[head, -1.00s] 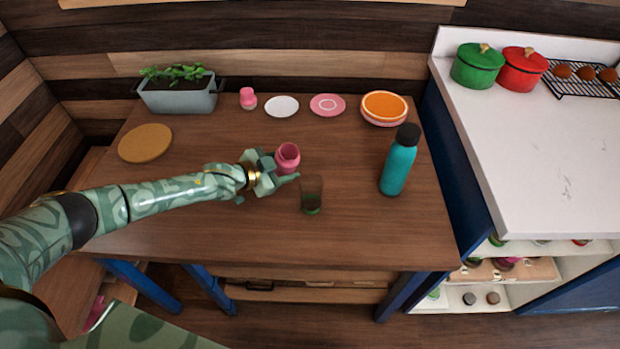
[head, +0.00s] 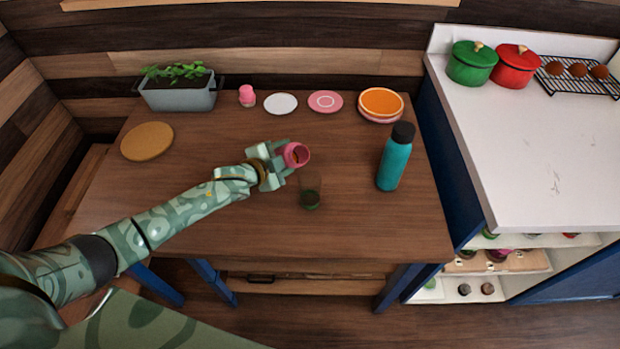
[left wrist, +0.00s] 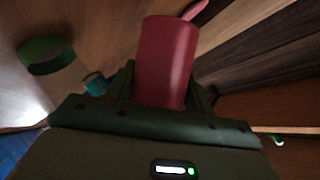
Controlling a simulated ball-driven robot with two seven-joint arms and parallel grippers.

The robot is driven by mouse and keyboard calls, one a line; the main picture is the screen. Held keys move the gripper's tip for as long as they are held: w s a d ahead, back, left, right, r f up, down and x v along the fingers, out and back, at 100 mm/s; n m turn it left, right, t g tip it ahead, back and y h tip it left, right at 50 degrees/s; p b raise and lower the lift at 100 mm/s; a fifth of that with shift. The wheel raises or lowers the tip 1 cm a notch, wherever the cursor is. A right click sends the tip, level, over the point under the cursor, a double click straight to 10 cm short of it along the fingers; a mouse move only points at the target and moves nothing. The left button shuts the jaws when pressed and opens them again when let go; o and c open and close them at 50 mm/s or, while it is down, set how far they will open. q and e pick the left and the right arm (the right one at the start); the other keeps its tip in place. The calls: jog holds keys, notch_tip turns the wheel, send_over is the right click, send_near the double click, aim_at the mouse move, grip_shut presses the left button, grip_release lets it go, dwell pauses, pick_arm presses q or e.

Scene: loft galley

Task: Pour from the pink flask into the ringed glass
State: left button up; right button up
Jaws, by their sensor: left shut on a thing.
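The pink flask (head: 290,150) is in my left gripper (head: 275,160), which is shut around its body above the table. The flask is tilted, with its open mouth to the right and something orange-brown inside. In the left wrist view the flask (left wrist: 167,62) rises from between the jaws (left wrist: 160,100). The ringed glass (head: 310,199), clear with green low on it, stands on the table, below and slightly right of the flask mouth in the head view. Its green ring (left wrist: 45,54) shows at left in the left wrist view. No stream is visible. My right gripper is out of view.
A teal bottle (head: 395,162) stands right of the glass. A small pink-topped container (head: 247,97), a white plate (head: 281,104), a pink plate (head: 325,102), orange dishes (head: 380,105) and a planter (head: 180,97) line the back. A round cork mat (head: 147,141) lies left. The front is clear.

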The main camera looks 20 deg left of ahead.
aim_at(281, 150)
pick_arm(q)
jog(key=shift+w+a, duration=0.1)
jog(key=shift+b, duration=0.35)
jog(key=shift+f+m, duration=0.15)
jog(key=shift+m, duration=0.25)
jog(key=shift+a+t+y+b, duration=0.1)
jog(key=shift+t+y+b, duration=0.2)
jog(key=shift+b, duration=0.2)
jog(key=shift+a+r+m+t+y+b, duration=0.1)
jog(key=shift+r+m+t+y+b, duration=0.2)
jog(key=shift+r+m+b, duration=0.4)
jog(key=shift+r+m+t+y+b, duration=0.3)
jog(key=shift+r+m+b, duration=0.2)
jog(key=shift+b, duration=0.15)
dwell(0.4)
jog(key=shift+d+r+m+t, duration=0.3)
jog(key=shift+r+m, duration=0.3)
jog(key=shift+r, duration=0.1)
dwell(0.5)
jog(key=shift+s+d+f+m+t+y+b, duration=0.1)
jog(key=shift+s+f+m+t+y+b, duration=0.1)
jog(key=shift+m+t+y+b, duration=0.4)
dwell(0.9)
